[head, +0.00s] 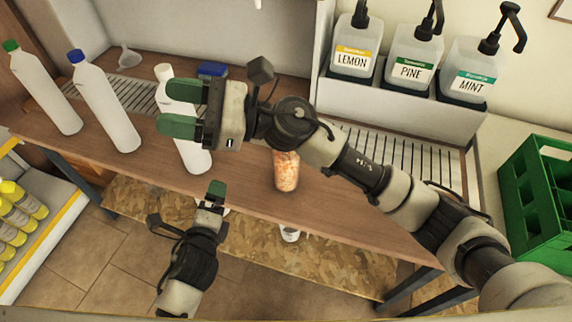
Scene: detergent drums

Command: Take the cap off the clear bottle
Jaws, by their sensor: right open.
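Three white bottles stand on the wooden bench: one with a green cap (11,46), one with a blue cap (76,56) and one with a white cap (163,71). None looks plainly see-through, so I cannot tell which is the clear bottle. My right gripper (182,109) is open, its green fingers across the upper part of the white-capped bottle (192,157) and hiding some of it. I cannot tell whether they touch it. My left gripper (216,193) is low at the bench's front edge, right of that bottle's base, seen edge-on.
An orange-speckled container (286,171) stands on the bench (335,205) under my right arm. Lemon (353,52), pine (411,57) and mint (471,72) pump dispensers stand behind. A funnel (129,58) and blue box (212,69) lie at the back. A green crate (535,190) is right.

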